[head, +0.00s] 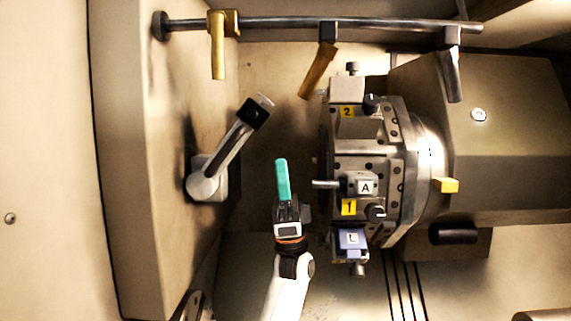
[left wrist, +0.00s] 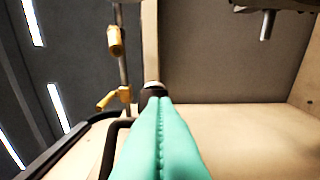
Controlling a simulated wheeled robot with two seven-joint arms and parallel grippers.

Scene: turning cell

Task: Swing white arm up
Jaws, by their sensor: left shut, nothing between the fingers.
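The white arm (head: 228,152) is a short pale grey-white lever in the head view. Its rounded pivot (head: 207,184) sits by the left wall panel, and it slants up and right to a black block (head: 252,113) near its tip. My left gripper (head: 281,163) has teal fingers, shut with nothing between them. It points up the picture, right of the white arm and apart from it. In the left wrist view the shut fingers (left wrist: 160,102) fill the bottom middle; a dark, pale-topped part behind their tips is too covered to name surely. My right gripper is not in view.
Right of my left gripper stands the turret (head: 410,150) with tool blocks labelled 1, 2 and A; a pin (head: 325,184) juts toward the gripper. A rail (head: 340,24) with yellow nozzles (head: 218,50) crosses the top.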

